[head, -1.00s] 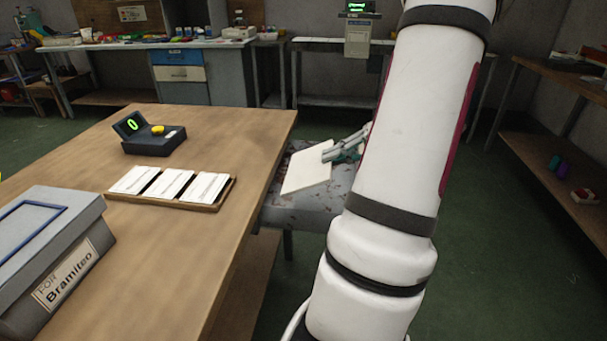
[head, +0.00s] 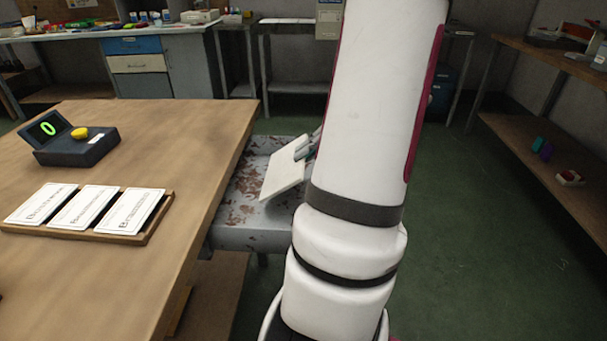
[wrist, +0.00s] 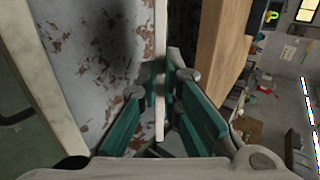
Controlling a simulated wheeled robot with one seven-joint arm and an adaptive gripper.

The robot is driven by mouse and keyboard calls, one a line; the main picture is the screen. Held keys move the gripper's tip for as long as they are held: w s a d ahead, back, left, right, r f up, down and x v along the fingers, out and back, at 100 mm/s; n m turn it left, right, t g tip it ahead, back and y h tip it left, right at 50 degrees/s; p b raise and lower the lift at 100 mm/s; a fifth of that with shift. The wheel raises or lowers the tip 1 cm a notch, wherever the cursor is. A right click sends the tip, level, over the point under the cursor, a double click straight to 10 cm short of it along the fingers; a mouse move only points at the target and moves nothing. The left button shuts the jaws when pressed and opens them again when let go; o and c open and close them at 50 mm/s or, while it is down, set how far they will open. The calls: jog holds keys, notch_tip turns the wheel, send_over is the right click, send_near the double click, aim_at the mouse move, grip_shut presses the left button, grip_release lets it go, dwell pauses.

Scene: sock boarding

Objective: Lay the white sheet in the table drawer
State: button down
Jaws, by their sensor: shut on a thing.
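My gripper (head: 304,150) is shut on the white sheet (head: 282,181), a thin stiff-looking panel held tilted. In the wrist view the sheet (wrist: 159,118) shows nearly edge-on between the teal fingers of my gripper (wrist: 160,88). The sheet is over a grey, rust-patched metal surface (head: 235,236) that juts out at the right side of the wooden table (head: 190,118). The same rusty surface (wrist: 85,70) fills the left of the wrist view. I cannot tell whether it is the table drawer. My arm hides part of it.
A tray (head: 150,232) with three white cards (head: 83,208) and a dark box with a green display (head: 75,148) stand on the table. A shelf unit (head: 535,125) is at the right and a workbench (head: 105,32) at the back. The green floor (head: 460,240) at right is clear.

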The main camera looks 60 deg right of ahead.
jog(key=shift+f+b, duration=0.8)
jog(key=shift+f, duration=1.5)
jog(key=shift+f, duration=0.1)
jog(key=c, duration=2.1)
grip_release()
jog(key=shift+f, duration=0.1)
jog(key=shift+o, duration=0.3)
jog(key=shift+a, duration=0.1)
jog(key=shift+r, duration=0.2)
